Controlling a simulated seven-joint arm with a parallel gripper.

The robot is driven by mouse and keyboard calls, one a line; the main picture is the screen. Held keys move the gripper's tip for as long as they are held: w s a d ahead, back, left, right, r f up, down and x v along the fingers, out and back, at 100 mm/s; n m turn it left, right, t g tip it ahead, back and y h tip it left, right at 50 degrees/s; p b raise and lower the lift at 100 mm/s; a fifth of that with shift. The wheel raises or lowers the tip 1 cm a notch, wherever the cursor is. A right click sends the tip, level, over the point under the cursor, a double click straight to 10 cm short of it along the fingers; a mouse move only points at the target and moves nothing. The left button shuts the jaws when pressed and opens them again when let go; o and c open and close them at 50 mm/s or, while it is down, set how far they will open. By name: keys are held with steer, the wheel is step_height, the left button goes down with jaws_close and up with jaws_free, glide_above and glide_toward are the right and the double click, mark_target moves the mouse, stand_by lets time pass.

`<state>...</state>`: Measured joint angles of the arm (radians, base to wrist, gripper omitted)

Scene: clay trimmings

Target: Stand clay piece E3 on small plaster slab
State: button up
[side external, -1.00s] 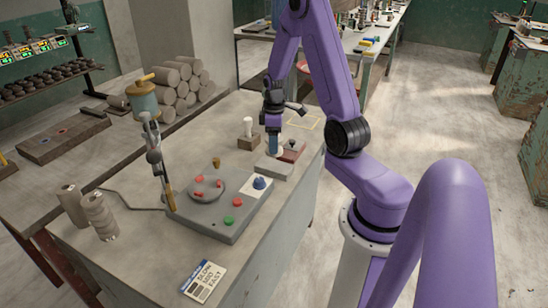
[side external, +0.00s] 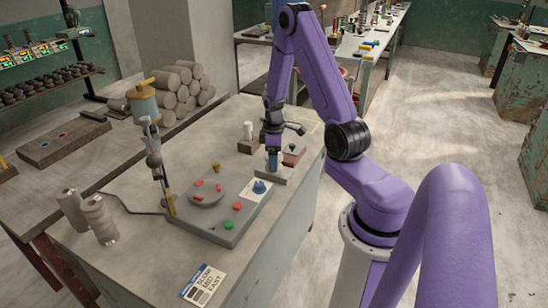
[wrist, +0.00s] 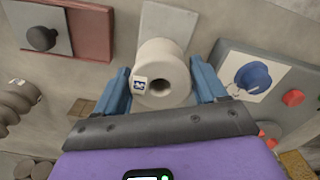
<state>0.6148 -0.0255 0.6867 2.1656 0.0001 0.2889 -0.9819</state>
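A pale grey clay piece (wrist: 163,74) with a round hole in its end and a small white label with a blue mark sits between the blue fingers of my gripper (wrist: 163,88). Both fingers lie close against its sides, and the gripper looks shut on it. In the side view my gripper (side external: 273,163) points down over the small grey slab (side external: 268,179) at the table's right side; there the fingers mostly hide the piece. The slab also shows behind the piece in the wrist view (wrist: 194,22). I cannot tell whether the piece touches it.
A red block with a dark knob (side external: 293,151) stands right behind the slab. A grey control panel with red buttons (side external: 222,215) lies in front.

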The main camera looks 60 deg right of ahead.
steer(key=shift+o, duration=0.9)
step_height(320, 180, up, 12)
steer(key=w+a+r+n, duration=0.1)
steer(key=a+r+n, duration=0.15)
steer(key=a, duration=0.85)
steer(key=s+a+r+n, duration=0.2)
steer(key=s+a, duration=0.3)
steer(key=a, duration=0.3)
steer(key=s+a+r+n, duration=0.1)
steer(key=s+a+r, duration=0.1)
steer(key=s+a, duration=0.45)
steer(key=s+a+n, duration=0.2)
steer(key=s+a, duration=0.2)
steer(key=s, duration=0.5)
steer(key=shift+s+a+r, duration=0.3)
steer(key=shift+s+r, duration=0.05)
